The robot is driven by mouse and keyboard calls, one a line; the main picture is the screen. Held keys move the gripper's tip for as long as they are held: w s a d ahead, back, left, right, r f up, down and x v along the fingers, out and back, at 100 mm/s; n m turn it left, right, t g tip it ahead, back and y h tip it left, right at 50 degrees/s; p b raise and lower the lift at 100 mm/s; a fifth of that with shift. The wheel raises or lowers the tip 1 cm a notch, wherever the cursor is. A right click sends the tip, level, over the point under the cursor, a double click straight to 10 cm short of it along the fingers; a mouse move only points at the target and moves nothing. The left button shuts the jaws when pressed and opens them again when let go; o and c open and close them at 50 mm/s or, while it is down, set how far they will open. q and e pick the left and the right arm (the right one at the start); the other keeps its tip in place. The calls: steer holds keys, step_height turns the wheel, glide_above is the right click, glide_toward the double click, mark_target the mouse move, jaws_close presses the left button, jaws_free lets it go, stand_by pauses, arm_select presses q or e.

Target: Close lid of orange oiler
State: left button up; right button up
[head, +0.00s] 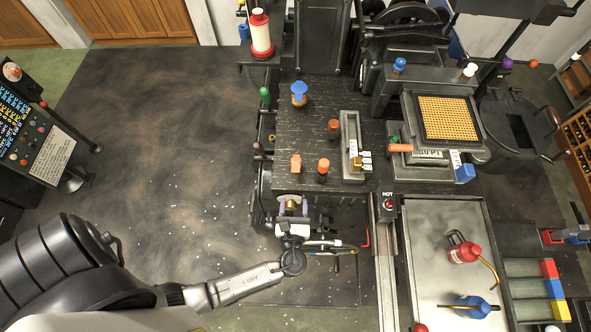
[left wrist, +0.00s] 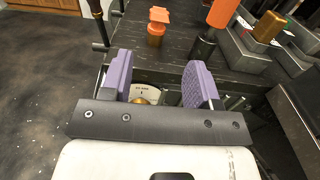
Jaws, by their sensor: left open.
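The orange oiler (head: 296,164) is a small orange cup on the dark machine top, near its front left corner. In the left wrist view the orange oiler (left wrist: 156,30) stands upright beyond my fingers. A flat orange lid (left wrist: 160,15) sits at its top and looks raised; its exact angle is hard to tell. My left gripper (head: 291,206) is at the front edge of the machine, below the oiler in the head view. Its two purple fingers are apart with no object held between them (left wrist: 160,82). The oiler lies ahead of the fingers, untouched. My right gripper is not in view.
An orange-topped knob (head: 322,167) stands just right of the oiler, and it shows in the wrist view (left wrist: 223,12). A blue-topped oiler (head: 299,92) stands further back. A grey metal block (head: 351,140) is to the right. The floor to the left is open.

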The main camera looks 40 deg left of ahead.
mark_target(296, 171)
arm_select(q)
steer(key=p+x, duration=0.1)
steer(key=x, duration=1)
steer(key=shift+w+a, duration=0.1)
steer(key=shift+w, duration=0.1)
steer(key=c, duration=0.9)
steer(key=f+b, duration=0.1)
steer(key=b, duration=0.2)
steer(key=shift+f+t+y, duration=0.1)
steer(key=shift+t+y, duration=0.2)
steer(key=shift+t, duration=0.1)
steer(key=shift+b, duration=0.3)
steer(key=shift+r, duration=0.25)
